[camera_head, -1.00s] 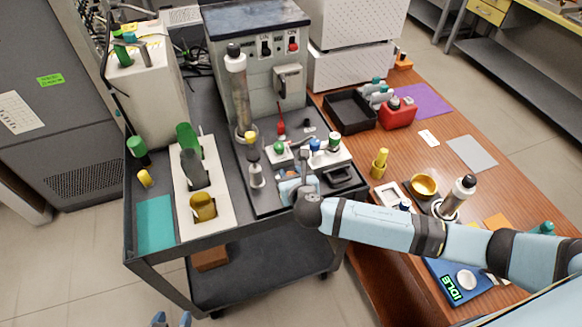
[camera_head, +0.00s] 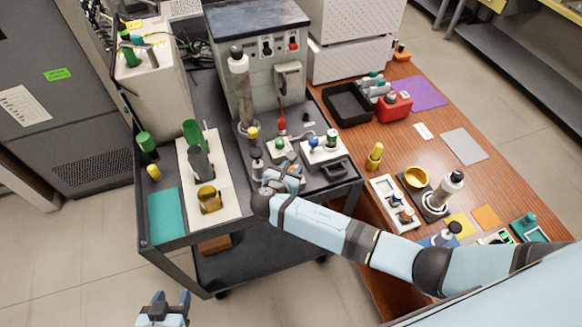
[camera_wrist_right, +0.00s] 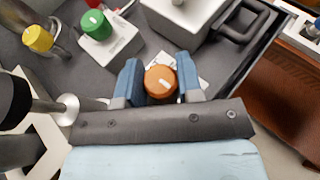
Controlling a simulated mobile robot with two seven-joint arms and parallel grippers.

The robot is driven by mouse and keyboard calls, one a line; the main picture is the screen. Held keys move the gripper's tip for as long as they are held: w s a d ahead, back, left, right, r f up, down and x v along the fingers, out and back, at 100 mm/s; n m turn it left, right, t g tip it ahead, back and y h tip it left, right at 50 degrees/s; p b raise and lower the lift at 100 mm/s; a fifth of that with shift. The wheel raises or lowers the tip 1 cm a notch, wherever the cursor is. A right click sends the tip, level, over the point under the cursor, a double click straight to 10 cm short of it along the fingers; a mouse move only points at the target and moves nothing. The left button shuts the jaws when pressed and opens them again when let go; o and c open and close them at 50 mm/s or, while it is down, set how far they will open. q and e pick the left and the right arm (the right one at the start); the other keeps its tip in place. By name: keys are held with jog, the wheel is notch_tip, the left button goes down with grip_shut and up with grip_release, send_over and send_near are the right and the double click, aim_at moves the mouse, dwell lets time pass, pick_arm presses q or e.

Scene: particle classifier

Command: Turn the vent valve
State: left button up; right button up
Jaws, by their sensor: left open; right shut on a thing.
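An orange round knob (camera_wrist_right: 160,82) with a short white pointer mark sits on a small pale plate (camera_wrist_right: 184,66) in the right wrist view. I take it for the vent valve, but I read no label on it. My right gripper (camera_wrist_right: 160,84) has one blue finger on each side of the knob and is shut on it. In the head view this gripper (camera_head: 286,178) is low over the front of the grey cart, and it and the wrist hide the knob. My left gripper (camera_head: 163,308) is open and empty at the bottom left, over the floor.
A green-knobbed white block (camera_wrist_right: 108,40) and a yellow knob (camera_wrist_right: 38,38) stand close beyond the right gripper. A white valve block (camera_head: 322,152) and black handle (camera_head: 334,172) are to its right. A tall column (camera_head: 240,90) stands behind. The wooden table (camera_head: 420,155) lies right.

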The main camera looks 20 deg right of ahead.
jog(key=shift+g, duration=0.3)
jog(key=o, duration=0.9)
jog(key=b+v, duration=0.1)
jog(key=v, duration=1.2)
jog(key=shift+s+a, duration=0.3)
